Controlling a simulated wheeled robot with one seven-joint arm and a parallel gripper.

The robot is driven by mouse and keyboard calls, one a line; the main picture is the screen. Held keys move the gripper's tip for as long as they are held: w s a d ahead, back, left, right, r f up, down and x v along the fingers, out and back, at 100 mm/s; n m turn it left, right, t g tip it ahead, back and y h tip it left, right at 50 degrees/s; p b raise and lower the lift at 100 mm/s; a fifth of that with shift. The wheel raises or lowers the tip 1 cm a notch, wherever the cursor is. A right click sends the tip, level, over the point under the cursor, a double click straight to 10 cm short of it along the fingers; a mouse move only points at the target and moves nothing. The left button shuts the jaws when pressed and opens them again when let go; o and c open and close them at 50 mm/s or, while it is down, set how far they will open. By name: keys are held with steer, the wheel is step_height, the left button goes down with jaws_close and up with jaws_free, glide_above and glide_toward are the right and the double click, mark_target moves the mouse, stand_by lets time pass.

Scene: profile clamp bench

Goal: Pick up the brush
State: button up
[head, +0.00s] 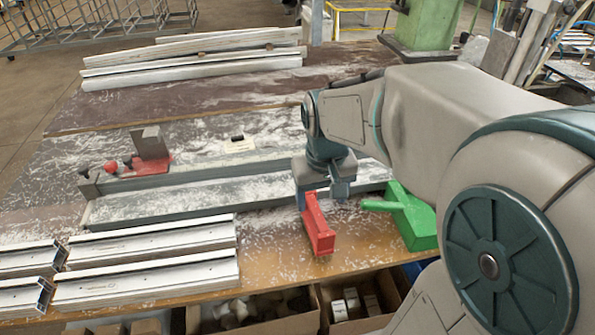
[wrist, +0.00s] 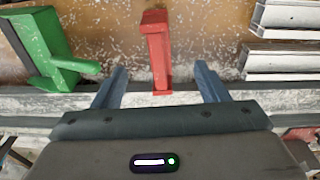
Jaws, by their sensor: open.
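A red, narrow, long thing, which looks like the brush (head: 318,228), lies on the wooden front strip of the bench, its far end under my gripper in the head view. In the wrist view the brush (wrist: 158,50) points up the picture, and its lower end shows between the two fingertips with a gap on each side. My gripper (head: 322,193) is open and empty, pointing down; its two blue-grey fingers also show in the wrist view (wrist: 160,75). I cannot tell how far the fingertips are above the brush. Its underside is hidden.
A green dustpan-like thing with a handle (head: 412,218) lies just right of the brush. Aluminium profiles (head: 150,276) lie at the front left. A long clamp rail with a red clamp (head: 150,166) runs behind. Open boxes (head: 350,300) stand below the bench edge.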

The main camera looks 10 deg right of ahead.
steer(key=g+p, duration=0.1)
glide_above(317, 212)
steer(key=f, duration=0.9)
steer(key=shift+w+a+f, duration=0.1)
steer(key=shift+w+a, duration=0.1)
steer(key=shift+a, duration=0.2)
steer(key=f, duration=0.3)
steer(key=d+f+p, duration=0.1)
steer(key=shift+s+f, duration=0.25)
steer(key=shift+f, duration=0.05)
steer(key=shift+a+f, duration=0.1)
steer(key=shift+f, duration=0.3)
steer(key=c, duration=1.1)
